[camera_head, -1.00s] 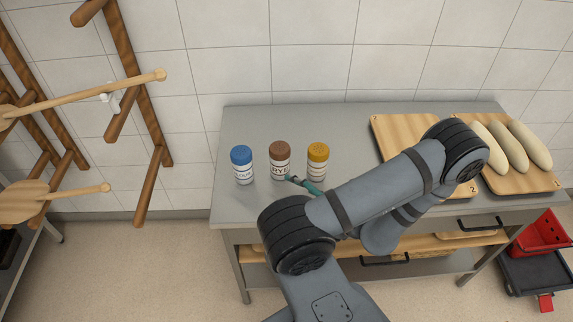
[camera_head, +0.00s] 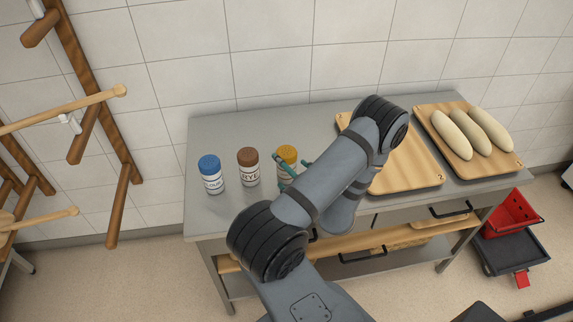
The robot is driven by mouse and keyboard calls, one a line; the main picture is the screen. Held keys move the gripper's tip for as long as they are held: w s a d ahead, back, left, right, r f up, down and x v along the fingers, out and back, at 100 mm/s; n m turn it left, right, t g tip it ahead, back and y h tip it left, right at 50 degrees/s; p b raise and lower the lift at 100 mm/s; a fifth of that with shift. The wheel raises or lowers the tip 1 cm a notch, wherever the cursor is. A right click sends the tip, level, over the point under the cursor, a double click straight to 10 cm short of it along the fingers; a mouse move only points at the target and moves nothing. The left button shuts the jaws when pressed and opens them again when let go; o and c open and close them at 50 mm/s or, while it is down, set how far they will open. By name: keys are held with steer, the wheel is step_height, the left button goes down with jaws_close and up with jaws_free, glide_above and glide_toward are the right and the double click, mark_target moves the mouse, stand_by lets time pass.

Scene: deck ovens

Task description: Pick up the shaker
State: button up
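Three shakers stand upright in a row on the left part of a steel table (camera_head: 203,135): a blue-lidded shaker (camera_head: 211,175), a brown-lidded shaker (camera_head: 248,167) with a label that seems to read RYE, and a yellow-lidded shaker (camera_head: 287,155). My gripper (camera_head: 289,169), with teal fingers, is at the yellow-lidded shaker and overlaps its lower part. Its fingers look spread apart. I cannot tell whether they touch the shaker. My arm hides most of the gripper's body.
A second board (camera_head: 430,119) holds three pale loaves (camera_head: 481,130). Wooden peels (camera_head: 70,108) hang on a rack at left. A red crate (camera_head: 511,217) stands at right.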

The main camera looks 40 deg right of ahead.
steer(key=p+x, duration=0.1)
steer(key=x, duration=0.3)
steer(key=shift+w+f, duration=0.1)
steer(key=shift+w, duration=0.15)
steer(key=shift+c, duration=0.7)
steer(key=c, duration=1)
steer(key=shift+o, duration=0.2)
